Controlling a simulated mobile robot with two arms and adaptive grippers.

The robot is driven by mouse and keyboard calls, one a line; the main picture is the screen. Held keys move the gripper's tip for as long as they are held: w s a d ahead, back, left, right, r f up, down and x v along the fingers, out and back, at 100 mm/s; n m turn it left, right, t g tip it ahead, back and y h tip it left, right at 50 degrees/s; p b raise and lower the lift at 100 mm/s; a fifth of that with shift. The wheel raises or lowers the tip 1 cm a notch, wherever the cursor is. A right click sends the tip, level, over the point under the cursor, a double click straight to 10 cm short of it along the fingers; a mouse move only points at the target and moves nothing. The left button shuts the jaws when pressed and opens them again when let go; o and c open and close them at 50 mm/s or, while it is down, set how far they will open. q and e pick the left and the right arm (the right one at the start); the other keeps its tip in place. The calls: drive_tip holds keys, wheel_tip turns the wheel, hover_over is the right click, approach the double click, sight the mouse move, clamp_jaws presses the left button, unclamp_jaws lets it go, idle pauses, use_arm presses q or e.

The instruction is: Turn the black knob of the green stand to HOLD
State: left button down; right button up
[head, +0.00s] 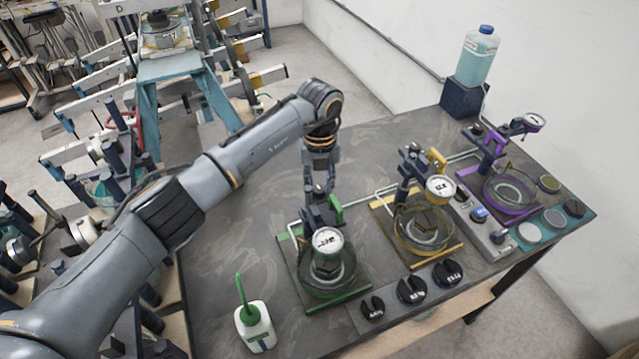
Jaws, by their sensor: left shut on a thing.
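The green stand (287,258) is on the grey workbench, with a green-edged base, a round dish and a white dial gauge (328,240). My left gripper (319,191) reaches down from above to the dark top part of this stand, just behind the gauge. It is shut on a small dark part there, which looks like the black knob. The fingers mostly cover that part, so its pointer and any HOLD mark cannot be read. My right gripper is out of view.
A yellow stand (455,250) and a purple stand (517,213) stand to the right. Several black knobs, one of them the small front knob (372,308), line the front. A large bottle (478,58) is at back right.

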use_arm(q)
drive_tip(key=shift+f+m+b, duration=0.15)
drive_tip(key=shift+m+b, duration=0.25)
drive_tip(key=shift+b, duration=0.15)
drive_tip(key=m+b, duration=0.6)
drive_tip(key=b, duration=0.1)
drive_tip(key=shift+m+b, duration=0.3)
drive_tip(key=m+b, duration=0.2)
drive_tip(key=m, duration=0.1)
drive_tip(key=shift+m, duration=0.3)
drive_tip(key=shift+m+b, duration=1.1)
drive_tip(key=shift+m, duration=0.7)
drive_tip(key=shift+r, duration=0.2)
drive_tip(key=c, duration=1.1)
unclamp_jaws()
drive_tip(key=shift+o, duration=0.2)
